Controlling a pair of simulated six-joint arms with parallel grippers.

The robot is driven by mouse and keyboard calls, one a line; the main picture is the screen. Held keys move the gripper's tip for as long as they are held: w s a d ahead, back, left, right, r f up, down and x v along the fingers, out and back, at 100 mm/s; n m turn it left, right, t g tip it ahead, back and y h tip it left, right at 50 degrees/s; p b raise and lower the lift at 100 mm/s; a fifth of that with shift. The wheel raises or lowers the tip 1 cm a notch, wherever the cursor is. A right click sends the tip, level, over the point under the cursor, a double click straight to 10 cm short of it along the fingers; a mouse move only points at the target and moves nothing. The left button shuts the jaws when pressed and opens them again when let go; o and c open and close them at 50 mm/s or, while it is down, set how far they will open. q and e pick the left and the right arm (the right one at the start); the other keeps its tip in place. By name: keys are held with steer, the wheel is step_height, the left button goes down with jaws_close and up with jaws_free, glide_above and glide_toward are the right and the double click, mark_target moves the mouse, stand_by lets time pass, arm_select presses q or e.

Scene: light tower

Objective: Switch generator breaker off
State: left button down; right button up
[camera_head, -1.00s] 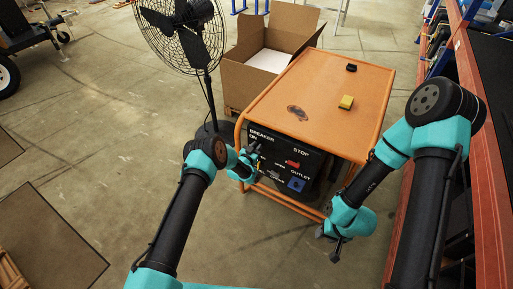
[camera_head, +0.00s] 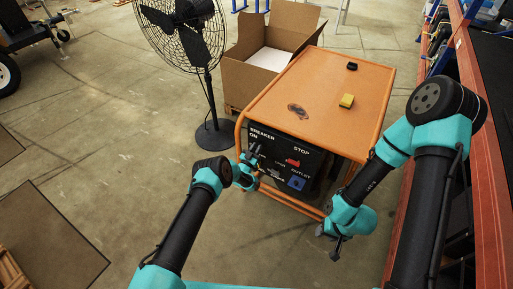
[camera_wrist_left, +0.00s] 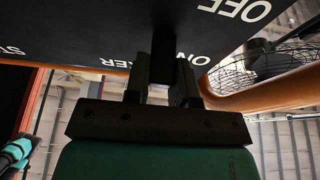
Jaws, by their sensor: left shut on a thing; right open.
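The orange generator (camera_head: 335,85) stands in the middle of the head view. Its black front panel (camera_head: 305,160) carries the words BREAKER, ON, STOP and OUTLET. My left gripper (camera_head: 254,151) is at the panel's left part, below the breaker label. In the left wrist view, its two fingers (camera_wrist_left: 163,84) are shut on a dark breaker lever (camera_wrist_left: 163,48) that stands out from the panel, with the OFF and ON lettering beside it. My right gripper (camera_head: 337,246) is open and empty, low in front of the generator's right side.
A red switch (camera_head: 292,162) and a blue outlet (camera_head: 296,183) sit on the panel right of my left gripper. A black fan (camera_head: 213,140) and an open cardboard box (camera_head: 250,85) stand behind. A red-orange shelf edge (camera_head: 480,150) bounds the right side.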

arm_select(q)
steer(key=shift+f+t+h, duration=0.3)
steer(key=shift+t+h, duration=0.05)
steer(key=shift+t, duration=0.35)
steer(key=shift+f+t+h, duration=0.25)
steer(key=shift+t+h, duration=0.1)
steer(key=shift+t, duration=0.35)
stand_by(0.4)
steer(key=c, duration=1)
jaws_free()
steer(key=shift+o, duration=0.2)
steer(key=shift+s+a+f, duration=0.1)
steer(key=shift+s, duration=0.05)
steer(key=v, duration=1.7)
